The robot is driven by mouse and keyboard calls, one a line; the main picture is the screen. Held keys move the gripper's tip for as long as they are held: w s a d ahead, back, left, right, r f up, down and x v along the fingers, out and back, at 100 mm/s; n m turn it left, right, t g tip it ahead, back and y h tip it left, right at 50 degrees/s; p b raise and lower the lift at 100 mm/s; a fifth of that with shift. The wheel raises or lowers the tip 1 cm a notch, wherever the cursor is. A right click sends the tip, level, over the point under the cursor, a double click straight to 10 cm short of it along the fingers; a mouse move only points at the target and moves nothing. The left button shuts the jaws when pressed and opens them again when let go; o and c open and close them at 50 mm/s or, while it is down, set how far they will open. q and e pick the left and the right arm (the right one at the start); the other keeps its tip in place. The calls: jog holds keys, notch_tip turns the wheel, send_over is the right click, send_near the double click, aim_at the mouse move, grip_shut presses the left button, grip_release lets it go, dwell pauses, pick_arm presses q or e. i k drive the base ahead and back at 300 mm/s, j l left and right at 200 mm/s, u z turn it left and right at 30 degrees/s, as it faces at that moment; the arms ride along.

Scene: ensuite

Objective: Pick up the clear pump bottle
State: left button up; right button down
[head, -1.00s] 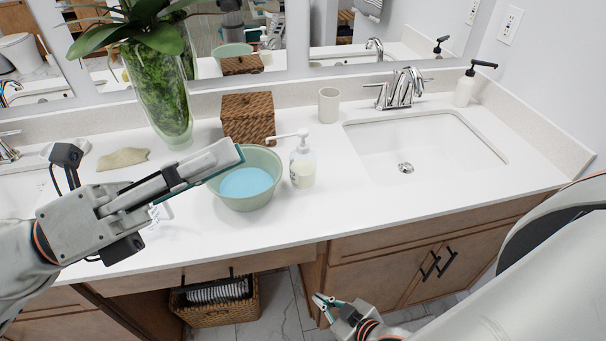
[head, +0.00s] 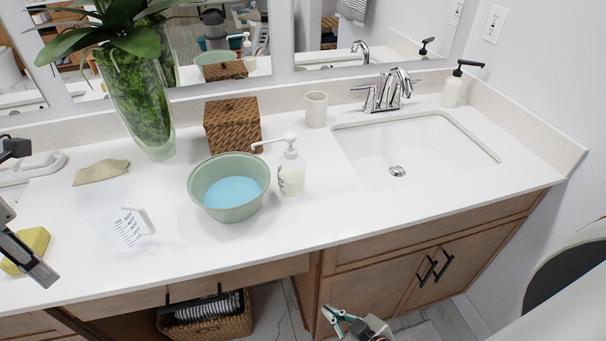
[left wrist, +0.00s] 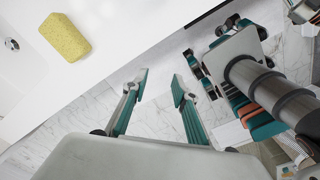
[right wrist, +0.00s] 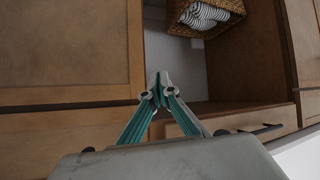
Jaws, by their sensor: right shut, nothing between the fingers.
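The clear pump bottle (head: 291,177), with a white pump and pale contents, stands upright on the white counter in the head view. It is just right of the green bowl and left of the sink. My left gripper (head: 38,268) shows only in part at the left edge of the head view, far from the bottle. In the left wrist view my left gripper (left wrist: 158,88) is open, with nothing between its fingers. My right gripper (head: 341,319) is low in front of the cabinets, below the counter. In the right wrist view my right gripper (right wrist: 159,92) is shut and empty.
A green bowl (head: 204,204) of blue liquid stands beside the bottle. A wicker box (head: 232,126), cup (head: 316,110) and plant vase (head: 137,105) stand behind. A clear measuring jug (head: 128,229) and yellow sponge (head: 30,248) are left. The counter (head: 300,225) in front of the bottle is clear.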

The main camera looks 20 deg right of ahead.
aim_at(290, 165)
jog(key=i+z, duration=0.1)
jog(key=z, duration=0.35)
jog(key=i+j+z, duration=0.1)
jog(key=z, duration=0.35)
jog(key=i+j+z, duration=0.1)
jog(key=z, duration=0.35)
jog(key=j+z, duration=0.1)
jog(key=z, duration=0.4)
jog(key=i+j, duration=0.05)
